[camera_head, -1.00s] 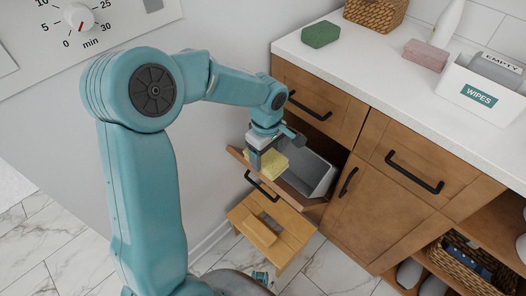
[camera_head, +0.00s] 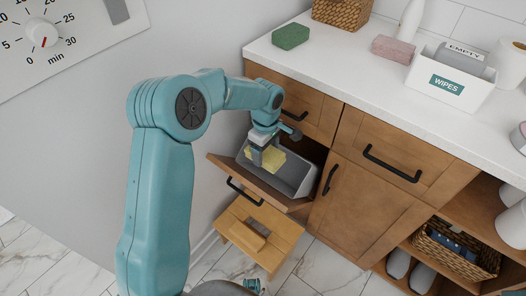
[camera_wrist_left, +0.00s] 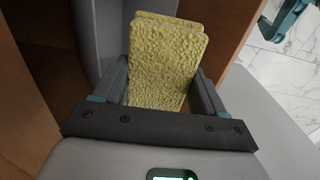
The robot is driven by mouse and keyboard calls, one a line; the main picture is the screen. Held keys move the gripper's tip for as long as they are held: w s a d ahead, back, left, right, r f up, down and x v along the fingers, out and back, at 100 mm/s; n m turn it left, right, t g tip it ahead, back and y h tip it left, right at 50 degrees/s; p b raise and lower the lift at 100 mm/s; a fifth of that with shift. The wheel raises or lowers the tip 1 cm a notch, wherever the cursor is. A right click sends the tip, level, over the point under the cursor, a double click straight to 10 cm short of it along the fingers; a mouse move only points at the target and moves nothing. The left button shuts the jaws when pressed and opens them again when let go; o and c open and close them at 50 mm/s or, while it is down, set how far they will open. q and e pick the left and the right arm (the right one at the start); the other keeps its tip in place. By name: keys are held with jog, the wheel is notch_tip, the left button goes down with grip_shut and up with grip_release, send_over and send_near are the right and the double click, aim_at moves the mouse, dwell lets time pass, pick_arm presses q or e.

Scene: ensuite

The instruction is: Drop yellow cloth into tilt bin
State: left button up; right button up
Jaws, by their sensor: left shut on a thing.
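The yellow cloth (camera_head: 268,159) is a rough folded pad. My left gripper (camera_head: 267,150) is shut on it and holds it over the open tilt bin. In the left wrist view the cloth (camera_wrist_left: 165,62) stands between the two fingers (camera_wrist_left: 165,90). The tilt bin (camera_head: 294,177) is a grey tub behind a wooden front tipped out of the cabinet. Its grey wall (camera_wrist_left: 98,35) shows beside the cloth in the left wrist view. The cloth and gripper hide part of the tub's inside.
A wooden step stool (camera_head: 262,236) stands below the tilt bin. The white counter (camera_head: 345,62) above holds a green block (camera_head: 290,36), a pink block (camera_head: 394,48) and a white WIPES box (camera_head: 451,82). A wall with a timer dial (camera_head: 42,33) lies to the left.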

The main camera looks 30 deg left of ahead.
pick_arm(q)
jog(key=o, duration=1.3)
jog(key=shift+c, duration=0.2)
notch_tip(320, 180, up, 16)
jog(key=p, duration=0.3)
jog(key=shift+r, duration=0.2)
jog(key=shift+s, duration=0.15)
